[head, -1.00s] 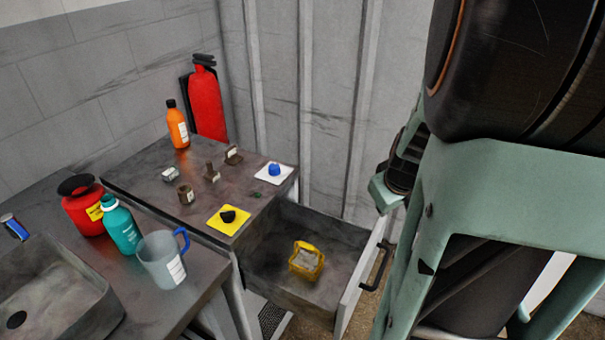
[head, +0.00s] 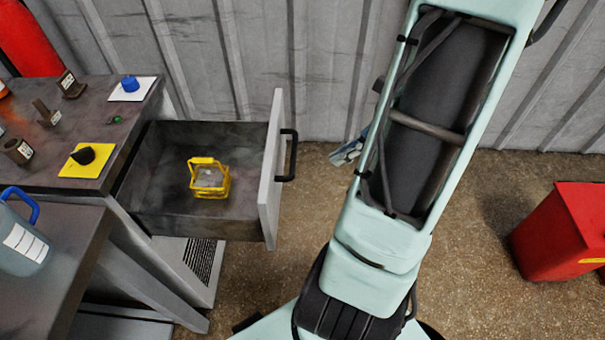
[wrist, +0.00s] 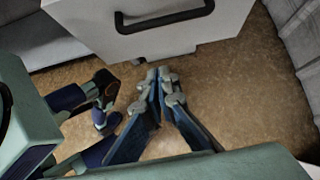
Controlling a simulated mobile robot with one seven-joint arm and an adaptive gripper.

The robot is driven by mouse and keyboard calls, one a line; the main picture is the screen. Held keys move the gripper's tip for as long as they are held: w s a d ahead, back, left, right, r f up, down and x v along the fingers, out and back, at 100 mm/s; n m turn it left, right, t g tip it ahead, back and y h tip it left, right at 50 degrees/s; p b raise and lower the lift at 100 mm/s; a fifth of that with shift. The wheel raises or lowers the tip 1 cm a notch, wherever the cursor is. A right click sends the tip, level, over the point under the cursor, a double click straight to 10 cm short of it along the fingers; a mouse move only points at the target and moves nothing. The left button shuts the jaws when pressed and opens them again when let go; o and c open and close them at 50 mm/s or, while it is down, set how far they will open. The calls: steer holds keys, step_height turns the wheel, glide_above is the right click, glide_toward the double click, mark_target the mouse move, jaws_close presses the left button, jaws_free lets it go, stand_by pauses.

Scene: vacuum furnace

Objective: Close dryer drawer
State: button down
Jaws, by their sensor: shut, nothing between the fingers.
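The dryer drawer (head: 165,225) stands pulled open in the head view, its white front panel (head: 268,190) facing right. A black bar handle (head: 289,155) is on that panel. A yellow basket-like frame (head: 209,190) with pale contents lies inside the drawer. In the wrist view the drawer front (wrist: 140,42) and its handle (wrist: 165,20) are at the top. My gripper (wrist: 162,74) is shut and empty, its fingertips just below the panel's edge in that picture and apart from the handle. In the head view it is mostly hidden behind my arm, right of the drawer front.
A worktop (head: 115,115) left of the drawer bears a yellow mat (head: 88,168), a white mat with a blue piece (head: 130,84) and small blocks. A clear jug (head: 20,240) stands nearer. A red container (head: 565,235) is on the floor at right. Floor beside the handle is clear.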

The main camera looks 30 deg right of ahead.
steer(key=b, duration=0.4)
glide_toward(279, 180)
steer(key=x, duration=0.5)
steer(key=shift+s+d+f, duration=0.25)
steer(key=shift+s+f, duration=0.05)
steer(key=shift+f, duration=0.05)
steer(key=shift+w+a, duration=0.4)
steer(key=shift+a, duration=0.1)
